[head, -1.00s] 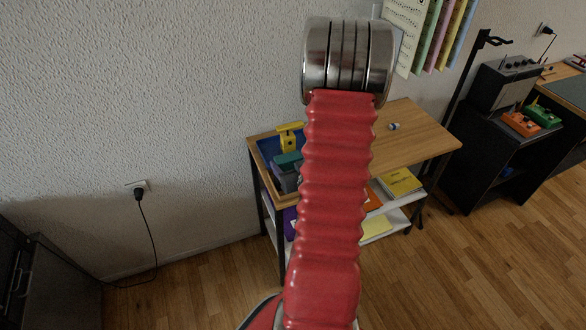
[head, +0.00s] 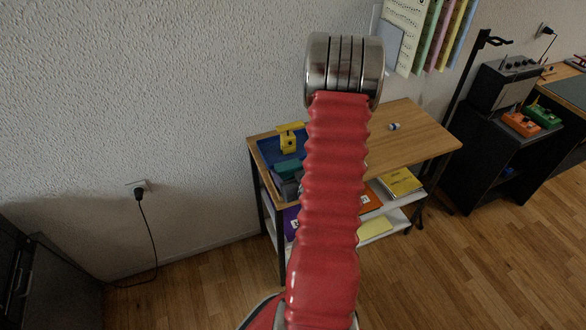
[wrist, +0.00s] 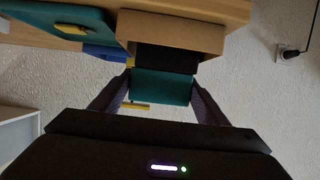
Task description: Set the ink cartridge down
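In the wrist view, the two dark fingers of my gripper (wrist: 160,88) press on both sides of a teal block with a black part against it, which I take as the ink cartridge (wrist: 160,89). A tan box-like edge (wrist: 170,31) lies right beyond it; contact cannot be told. In the head view, my red arm hides most of the gripper. A teal piece (head: 287,168) shows left of the arm, over the blue-lined tray (head: 268,152) at the left end of the wooden table (head: 415,135); whether this is the cartridge is unclear.
A yellow object (head: 289,139) stands in the tray. A small white-and-dark item (head: 394,126) lies on the table, whose right part is mostly clear. Yellow and orange items lie on the lower shelves. A wall socket (head: 139,187) with a cable is at left.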

